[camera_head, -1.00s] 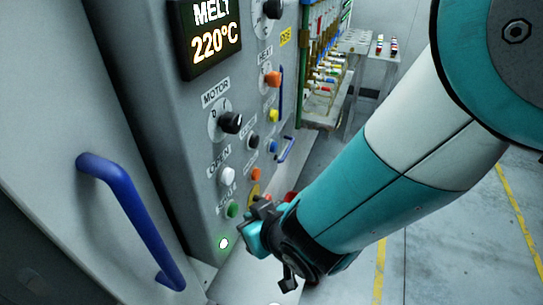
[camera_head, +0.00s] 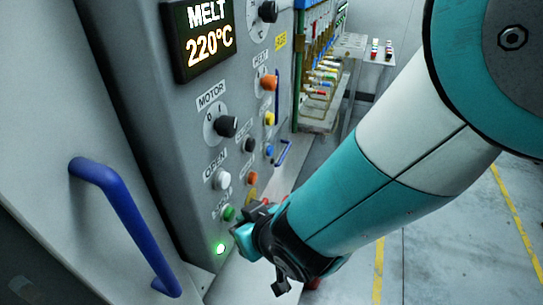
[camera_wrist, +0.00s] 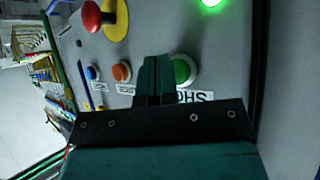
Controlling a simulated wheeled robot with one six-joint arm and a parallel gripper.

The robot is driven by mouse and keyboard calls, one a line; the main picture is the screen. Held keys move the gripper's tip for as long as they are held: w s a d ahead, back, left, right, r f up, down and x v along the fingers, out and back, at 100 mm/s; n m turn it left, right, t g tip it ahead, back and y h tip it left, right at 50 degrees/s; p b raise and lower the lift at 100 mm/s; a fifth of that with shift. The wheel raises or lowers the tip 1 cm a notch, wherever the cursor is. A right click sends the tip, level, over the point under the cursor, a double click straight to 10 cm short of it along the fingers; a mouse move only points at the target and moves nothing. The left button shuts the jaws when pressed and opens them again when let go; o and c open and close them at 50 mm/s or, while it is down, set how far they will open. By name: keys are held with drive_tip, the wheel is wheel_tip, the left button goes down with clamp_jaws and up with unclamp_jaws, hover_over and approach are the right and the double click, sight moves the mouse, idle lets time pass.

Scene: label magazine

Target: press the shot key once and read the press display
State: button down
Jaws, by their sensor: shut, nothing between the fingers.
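The shot key is a round green button (camera_head: 228,213) low on the grey machine panel. In the wrist view the green button (camera_wrist: 184,70) sits just right of my fingers, above a partly covered label reading "SHO" (camera_wrist: 195,97). My gripper (camera_head: 242,232) is shut and empty, close to the green button at its lower right. In the wrist view my shut fingertips (camera_wrist: 156,62) overlap the panel beside the button; I cannot tell whether they touch anything. The display (camera_head: 208,40) reads "MELT 220°C".
A lit green lamp (camera_head: 220,249) is below the key. A white button (camera_head: 221,179), a black motor knob (camera_head: 227,126) and an orange button (camera_head: 251,179) are nearby. A red mushroom button (camera_wrist: 92,17) is on a yellow plate. A blue handle (camera_head: 120,215) stands at left.

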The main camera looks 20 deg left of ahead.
drive_tip(key=shift+a, duration=0.45)
idle(0.3)
idle(0.3)
drive_tip(key=shift+d+b, duration=0.35)
drive_tip(key=shift+d, duration=0.55)
drive_tip(key=d, duration=0.5)
drive_tip(key=shift+s+b, duration=0.25)
drive_tip(key=shift+b, duration=0.15)
